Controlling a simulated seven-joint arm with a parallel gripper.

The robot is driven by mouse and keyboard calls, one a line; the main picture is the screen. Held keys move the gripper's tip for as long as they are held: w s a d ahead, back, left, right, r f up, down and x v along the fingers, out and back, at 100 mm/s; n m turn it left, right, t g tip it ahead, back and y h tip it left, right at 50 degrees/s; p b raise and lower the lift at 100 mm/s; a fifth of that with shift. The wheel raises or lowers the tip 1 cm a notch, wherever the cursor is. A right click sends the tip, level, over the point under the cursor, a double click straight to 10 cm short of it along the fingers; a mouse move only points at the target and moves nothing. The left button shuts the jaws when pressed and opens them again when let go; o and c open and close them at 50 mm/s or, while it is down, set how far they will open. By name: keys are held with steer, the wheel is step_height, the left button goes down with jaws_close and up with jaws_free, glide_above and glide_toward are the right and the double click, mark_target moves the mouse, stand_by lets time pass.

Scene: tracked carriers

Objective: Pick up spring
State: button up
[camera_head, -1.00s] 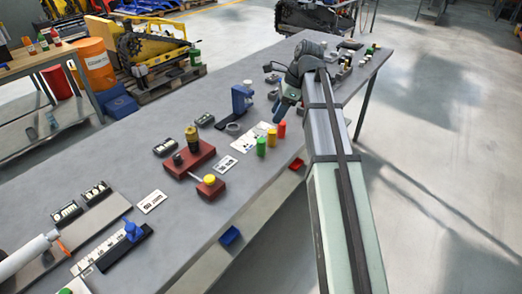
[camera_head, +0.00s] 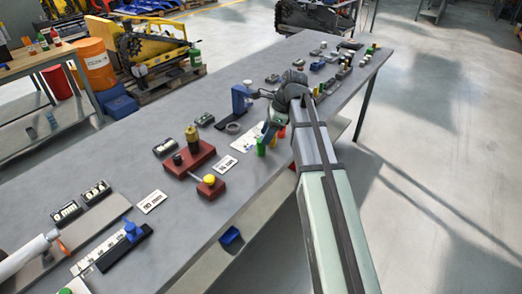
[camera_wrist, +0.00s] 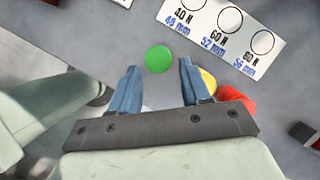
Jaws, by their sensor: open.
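A green cylinder (camera_head: 260,148), a yellow one (camera_head: 272,143) and a red one (camera_head: 282,132) stand close together near the table's front edge; no coils can be made out, so I cannot tell whether they are springs. My gripper (camera_wrist: 160,66) is open and empty. In the wrist view the round green top (camera_wrist: 158,58) shows between and just beyond the fingertips, apart from both. The yellow top (camera_wrist: 207,82) is partly hidden by the right finger. The red one (camera_wrist: 238,98) is right of it, partly covered by the gripper body.
A white card (camera_wrist: 222,35) with empty circles marked in N and mm lies beyond the cylinders. A blue stand (camera_head: 241,98) and a grey ring (camera_head: 233,128) are close by on the table (camera_head: 130,170). A dark red block (camera_head: 190,158) with posts stands further left.

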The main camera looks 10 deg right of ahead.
mark_target(261, 150)
steer(key=shift+x, duration=2.25)
steer(key=shift+d+f, duration=0.1)
steer(key=shift+d, duration=0.05)
steer(key=shift+c, duration=0.2)
steer(key=c, duration=0.7)
